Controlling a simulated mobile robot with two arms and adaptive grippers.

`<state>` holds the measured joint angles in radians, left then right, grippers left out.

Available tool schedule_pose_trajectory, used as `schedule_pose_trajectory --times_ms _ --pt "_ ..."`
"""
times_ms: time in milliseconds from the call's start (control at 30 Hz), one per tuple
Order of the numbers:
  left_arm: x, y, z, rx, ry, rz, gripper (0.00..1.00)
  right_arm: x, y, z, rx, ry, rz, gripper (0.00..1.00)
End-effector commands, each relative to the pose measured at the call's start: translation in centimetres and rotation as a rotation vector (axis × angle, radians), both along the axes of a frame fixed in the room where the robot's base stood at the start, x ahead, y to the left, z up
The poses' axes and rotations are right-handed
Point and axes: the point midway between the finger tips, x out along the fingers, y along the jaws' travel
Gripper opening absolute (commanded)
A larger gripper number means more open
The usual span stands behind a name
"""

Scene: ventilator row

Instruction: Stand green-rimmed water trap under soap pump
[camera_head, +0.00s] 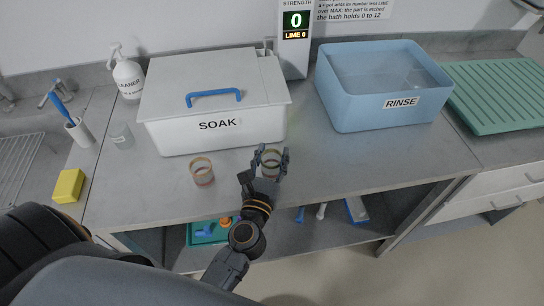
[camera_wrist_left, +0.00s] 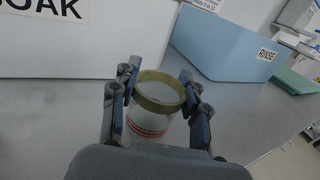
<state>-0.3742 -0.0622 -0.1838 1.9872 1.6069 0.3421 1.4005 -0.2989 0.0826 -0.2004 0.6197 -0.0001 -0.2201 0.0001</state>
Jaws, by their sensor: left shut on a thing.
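My left gripper (camera_head: 268,160) is shut on a clear cup-shaped water trap (camera_head: 271,166) with an olive-green rim, over the counter in front of the soak bath. In the left wrist view the fingers (camera_wrist_left: 160,95) stand on both sides of the rim (camera_wrist_left: 160,92), and red lines ring the clear body (camera_wrist_left: 150,128). I cannot tell whether its base touches the counter. A second cup (camera_head: 202,172), with a brownish rim and reddish bands, stands to its left. I cannot surely pick out a soap pump; a white dispenser column (camera_head: 294,55) with a lit display stands at the back. My right gripper is out of view.
The lidded SOAK bath (camera_head: 212,105) and blue RINSE basin (camera_head: 380,90) stand behind. A spray bottle (camera_head: 127,74), a clear cup (camera_head: 121,136), a brush holder (camera_head: 79,132) and a yellow sponge (camera_head: 69,186) are at left. Counter right of the gripper is clear.

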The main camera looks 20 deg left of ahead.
Motion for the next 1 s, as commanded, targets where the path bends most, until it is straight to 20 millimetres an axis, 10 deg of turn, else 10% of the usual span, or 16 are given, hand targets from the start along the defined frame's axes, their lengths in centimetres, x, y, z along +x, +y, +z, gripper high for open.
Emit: schedule_pose_trajectory --times_ms 133,167,267,667,1000 --pt "0.0 0.0 -0.5 0.000 0.000 0.000 0.21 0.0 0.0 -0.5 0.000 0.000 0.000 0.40" --pt "0.0 0.0 -0.3 0.000 0.000 0.000 0.51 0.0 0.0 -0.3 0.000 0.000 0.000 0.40" --pt "0.0 0.0 -0.3 0.000 0.000 0.000 0.68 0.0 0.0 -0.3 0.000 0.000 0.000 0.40" --pt "-0.1 0.0 0.2 0.000 0.001 0.000 0.68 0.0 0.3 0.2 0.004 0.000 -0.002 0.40" --pt "-6.4 -1.2 -0.6 -0.003 0.003 0.000 0.68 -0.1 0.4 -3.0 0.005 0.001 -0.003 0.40"
